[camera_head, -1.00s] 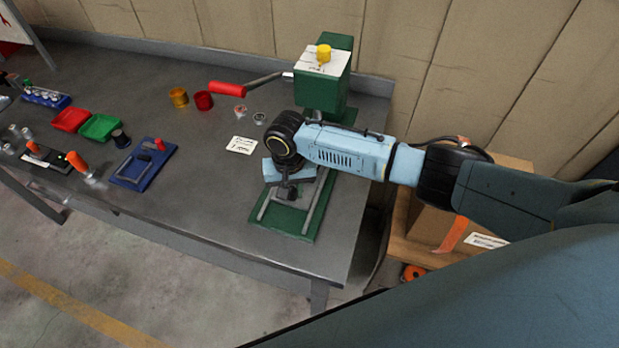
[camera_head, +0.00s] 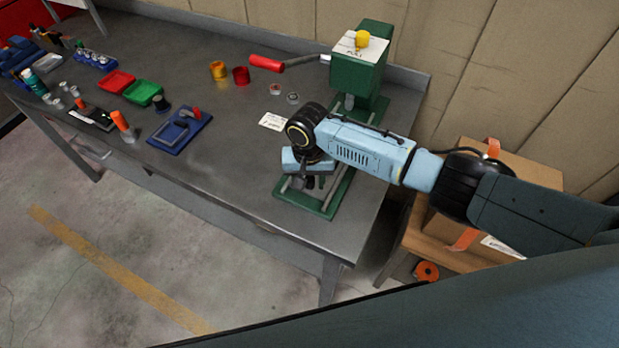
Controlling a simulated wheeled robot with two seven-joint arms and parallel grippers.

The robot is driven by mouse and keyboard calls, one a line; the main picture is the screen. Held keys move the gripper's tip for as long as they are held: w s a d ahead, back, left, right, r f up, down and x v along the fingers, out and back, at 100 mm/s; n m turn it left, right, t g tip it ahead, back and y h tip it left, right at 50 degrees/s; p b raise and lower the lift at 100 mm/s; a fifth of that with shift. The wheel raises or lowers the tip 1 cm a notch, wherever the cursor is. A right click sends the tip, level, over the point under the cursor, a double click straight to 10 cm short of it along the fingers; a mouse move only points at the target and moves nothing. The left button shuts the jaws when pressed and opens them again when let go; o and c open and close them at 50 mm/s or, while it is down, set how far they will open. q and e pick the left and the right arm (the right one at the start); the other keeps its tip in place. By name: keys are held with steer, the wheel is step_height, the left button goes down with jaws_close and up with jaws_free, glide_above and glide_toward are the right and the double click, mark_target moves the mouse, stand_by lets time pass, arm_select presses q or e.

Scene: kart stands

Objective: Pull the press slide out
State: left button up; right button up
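The press (camera_head: 355,75) is a green column on the right part of the workbench. It has a yellow knob (camera_head: 362,38) on top and a lever with a red grip (camera_head: 266,63) pointing left. Its green base (camera_head: 326,212) reaches toward the bench's front edge and carries two grey rails (camera_head: 338,190). My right gripper (camera_head: 309,183) points down over the front part of the base, between the rails. The slide is mostly hidden under the gripper and wrist, and whether the fingers are closed on it cannot be made out. My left gripper is out of view.
A white card (camera_head: 271,121) lies left of the press. Yellow (camera_head: 218,69) and red (camera_head: 240,76) cups, red (camera_head: 116,81) and green (camera_head: 143,92) trays and a blue fixture (camera_head: 181,130) stand farther left. A cardboard box (camera_head: 510,175) is right of the bench.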

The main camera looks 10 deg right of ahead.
steer(key=shift+w+d+r, duration=0.1)
step_height(320, 180, up, 13)
stand_by(0.6)
steer(key=shift+r, duration=0.1)
